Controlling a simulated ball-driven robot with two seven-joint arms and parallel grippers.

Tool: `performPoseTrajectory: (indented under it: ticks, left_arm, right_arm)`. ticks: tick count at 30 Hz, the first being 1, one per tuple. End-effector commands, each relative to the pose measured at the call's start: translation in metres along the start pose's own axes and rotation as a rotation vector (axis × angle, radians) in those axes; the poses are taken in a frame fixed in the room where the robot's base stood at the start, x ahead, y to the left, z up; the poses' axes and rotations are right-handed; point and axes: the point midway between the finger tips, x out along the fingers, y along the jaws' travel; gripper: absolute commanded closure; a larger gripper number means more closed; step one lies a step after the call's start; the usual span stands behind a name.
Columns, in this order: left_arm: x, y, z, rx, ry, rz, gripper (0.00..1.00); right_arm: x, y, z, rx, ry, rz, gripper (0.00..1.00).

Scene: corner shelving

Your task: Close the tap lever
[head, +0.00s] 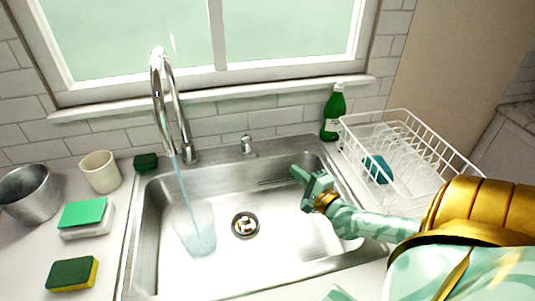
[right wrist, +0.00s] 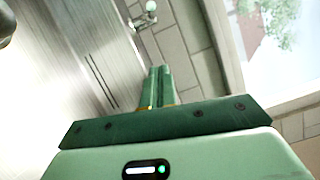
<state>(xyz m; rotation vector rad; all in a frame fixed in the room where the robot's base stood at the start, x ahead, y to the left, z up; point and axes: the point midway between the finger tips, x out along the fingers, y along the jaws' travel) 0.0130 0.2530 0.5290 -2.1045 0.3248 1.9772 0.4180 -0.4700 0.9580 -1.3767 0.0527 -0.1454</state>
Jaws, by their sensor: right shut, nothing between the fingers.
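The chrome tap (head: 181,120) rises behind the sink on the left, and water (head: 184,195) runs from its spout into the basin. A small chrome lever (head: 247,145) stands on the back rim, right of the tap. It also shows at the top of the right wrist view (right wrist: 150,8). My right gripper (head: 296,173) is over the right part of the sink, to the right of the lever and apart from it. Its fingers (right wrist: 158,72) are shut and empty. My left gripper is not in view.
A white dish rack (head: 408,122) and green bottle (head: 332,113) stand right of the sink (head: 128,240). A metal pot (head: 30,195), cream cup (head: 101,172) and sponges (head: 72,275) are on the left counter. The space between gripper and lever looks clear.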

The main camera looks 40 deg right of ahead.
Motion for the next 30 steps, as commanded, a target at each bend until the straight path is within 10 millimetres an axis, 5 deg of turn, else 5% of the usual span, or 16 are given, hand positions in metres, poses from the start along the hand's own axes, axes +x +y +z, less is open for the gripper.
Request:
performPoseTrajectory:
  ticks: [14,21,30]
  left_arm:
    - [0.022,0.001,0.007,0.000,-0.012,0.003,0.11]
    - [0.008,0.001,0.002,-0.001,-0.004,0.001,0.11]
    - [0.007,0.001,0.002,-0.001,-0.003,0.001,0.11]
  right_arm:
    - [0.094,0.002,0.001,-0.003,-0.002,-0.002,1.00]
    - [0.102,-0.002,0.033,-0.002,-0.003,0.000,1.00]
    - [0.103,0.000,0.041,-0.005,-0.003,0.001,1.00]
